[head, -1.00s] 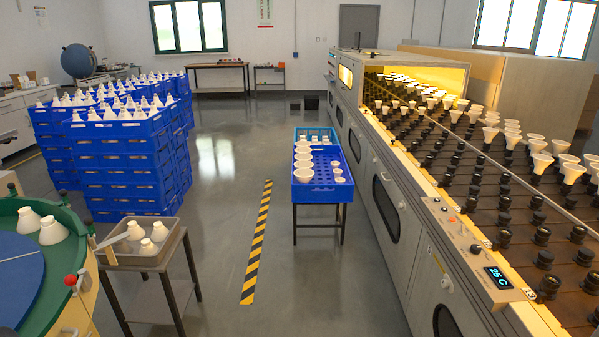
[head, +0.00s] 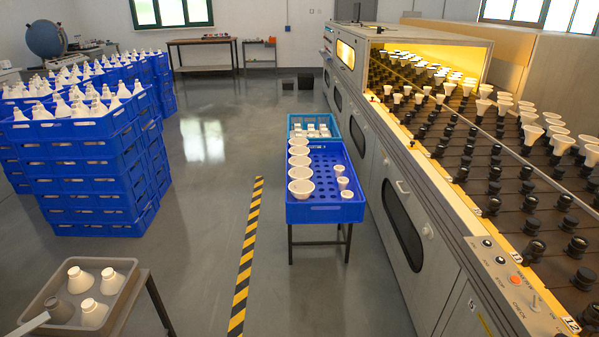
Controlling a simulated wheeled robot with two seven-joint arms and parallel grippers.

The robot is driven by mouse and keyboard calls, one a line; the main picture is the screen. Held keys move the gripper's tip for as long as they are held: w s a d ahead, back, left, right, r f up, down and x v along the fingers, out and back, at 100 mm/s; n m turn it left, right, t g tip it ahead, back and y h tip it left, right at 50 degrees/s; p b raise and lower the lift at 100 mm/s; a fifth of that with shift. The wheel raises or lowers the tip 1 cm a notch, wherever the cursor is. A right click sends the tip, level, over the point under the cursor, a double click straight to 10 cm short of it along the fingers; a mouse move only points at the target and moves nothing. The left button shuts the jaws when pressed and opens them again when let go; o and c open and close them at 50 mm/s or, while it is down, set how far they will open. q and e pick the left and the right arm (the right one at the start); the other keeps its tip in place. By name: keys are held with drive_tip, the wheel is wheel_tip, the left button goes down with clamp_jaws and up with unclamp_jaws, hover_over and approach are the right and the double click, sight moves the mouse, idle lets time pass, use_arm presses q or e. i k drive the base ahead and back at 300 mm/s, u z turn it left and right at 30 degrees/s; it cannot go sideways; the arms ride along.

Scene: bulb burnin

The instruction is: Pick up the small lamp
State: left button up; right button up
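Small white lamps stand in a column on the right side of the blue crate (head: 325,213); the nearest small lamp (head: 346,195) is close to its front right corner, with another small lamp (head: 343,183) just behind. A column of larger white lamps (head: 301,188) stands along the crate's left side. The crate has a floor of round holes and rests on a dark-legged stand. Neither of my grippers is in view.
A grey tray (head: 121,268) at lower left holds three white lamps and a grey one. Blue crates (head: 95,215) full of lamps are stacked at left. The long oven (head: 415,240) with rows of sockets runs along the right. Floor around the striped line (head: 243,262) is clear.

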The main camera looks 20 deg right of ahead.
sight(343, 182)
drive_tip(key=z, duration=0.5)
drive_tip(key=i, duration=1.7)
drive_tip(key=z, duration=1)
